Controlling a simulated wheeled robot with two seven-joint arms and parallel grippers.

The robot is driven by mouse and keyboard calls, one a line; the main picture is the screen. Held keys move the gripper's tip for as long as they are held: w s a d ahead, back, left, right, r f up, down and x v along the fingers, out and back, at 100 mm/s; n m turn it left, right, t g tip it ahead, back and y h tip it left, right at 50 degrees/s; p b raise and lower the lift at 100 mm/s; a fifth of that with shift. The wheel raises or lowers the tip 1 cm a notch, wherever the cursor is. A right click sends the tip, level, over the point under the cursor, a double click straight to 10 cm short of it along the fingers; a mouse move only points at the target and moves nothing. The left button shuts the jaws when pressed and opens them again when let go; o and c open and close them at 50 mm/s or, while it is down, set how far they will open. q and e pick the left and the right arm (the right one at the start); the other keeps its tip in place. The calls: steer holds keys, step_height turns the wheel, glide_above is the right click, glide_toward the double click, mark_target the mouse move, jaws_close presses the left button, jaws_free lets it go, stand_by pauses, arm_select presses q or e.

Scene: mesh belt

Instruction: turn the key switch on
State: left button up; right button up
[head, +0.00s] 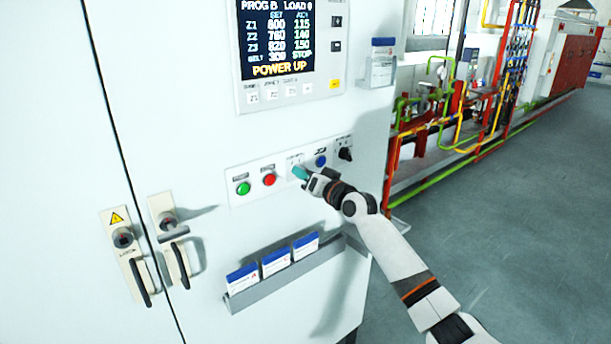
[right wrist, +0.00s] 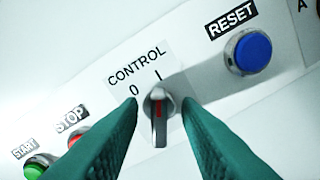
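The switch marked CONTROL (right wrist: 160,114) shows in the right wrist view as a metal knob with a red line, on a white label with the marks 0 and I. The red line stands about upright in that picture, below the I. My right gripper (head: 301,173) is at the button panel (head: 234,198) in the head view and hides the switch there. In the right wrist view its teal fingers (right wrist: 159,103) stand apart, one on each side of the knob. Gaps show near the tips, and I cannot tell any contact. My left gripper is not in view.
A blue RESET button (right wrist: 252,53) and a black selector (head: 345,154) are right of the switch. The green START (head: 243,188) and red STOP (head: 269,180) buttons are left. A screen (head: 279,40) reads POWER UP. A card rack (head: 285,276) juts out below.

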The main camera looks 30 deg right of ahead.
steer(key=s+b, duration=0.3)
steer(key=s, duration=0.9)
steer(key=shift+d, duration=0.45)
steer(key=shift+f, duration=0.1)
